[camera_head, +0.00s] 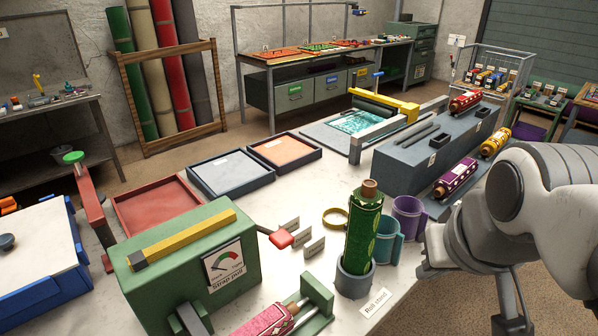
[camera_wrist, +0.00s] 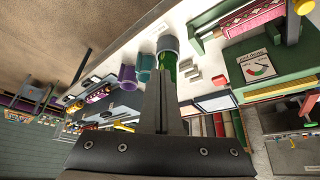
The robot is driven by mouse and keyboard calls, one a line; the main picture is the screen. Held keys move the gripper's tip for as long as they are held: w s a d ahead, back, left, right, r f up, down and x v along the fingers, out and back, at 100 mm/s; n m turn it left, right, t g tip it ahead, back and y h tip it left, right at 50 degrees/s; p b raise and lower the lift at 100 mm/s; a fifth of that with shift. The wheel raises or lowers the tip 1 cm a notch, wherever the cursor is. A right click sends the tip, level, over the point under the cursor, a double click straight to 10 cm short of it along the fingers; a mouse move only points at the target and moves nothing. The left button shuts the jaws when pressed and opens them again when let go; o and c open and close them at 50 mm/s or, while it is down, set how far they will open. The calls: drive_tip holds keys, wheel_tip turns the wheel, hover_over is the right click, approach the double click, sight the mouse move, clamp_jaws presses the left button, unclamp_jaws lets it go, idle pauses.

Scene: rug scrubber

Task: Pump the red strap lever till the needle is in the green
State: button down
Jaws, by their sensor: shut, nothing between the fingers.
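The green strap pull box (camera_head: 160,285) stands at the front of the white table, with a yellow bar along its top. Its gauge (camera_head: 224,265) has a dial with a green part; the needle is too small to read surely. The red strap lever (camera_head: 281,238) sticks out beside the box on a thin metal arm. The gauge also shows in the wrist view (camera_wrist: 256,67), at the upper right. My gripper (camera_wrist: 163,72) is shut and empty, clear of the lever. In the head view my arm is at the right, beyond the cups from the lever.
A green roll (camera_head: 363,232) stands in a grey roll stand (camera_head: 354,282), between the lever and my arm. Teal (camera_head: 388,246) and purple (camera_head: 408,218) cups stand beside it. A pink roll (camera_head: 265,322) lies in a green cradle at the front. Small upright labels stand near the lever.

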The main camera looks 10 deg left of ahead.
drive_tip(key=w+a+r+n+g+y+b, duration=0.15)
drive_tip(key=w+a+n, duration=0.25)
drive_tip(key=w+a, duration=0.6)
drive_tip(key=n+g, duration=0.2)
drive_tip(key=n, duration=0.3)
hover_over(280, 236)
drive_tip(key=s+d, duration=0.3)
drive_tip(key=x, duration=0.3)
drive_tip(key=shift+y, duration=0.35)
drive_tip(key=shift+f, duration=0.1)
drive_tip(key=x, duration=0.8)
drive_tip(key=b+x, duration=0.1)
drive_tip(key=x, duration=0.3)
drive_tip(key=shift+d+f, duration=0.25)
drive_tip(key=shift+f, duration=0.75)
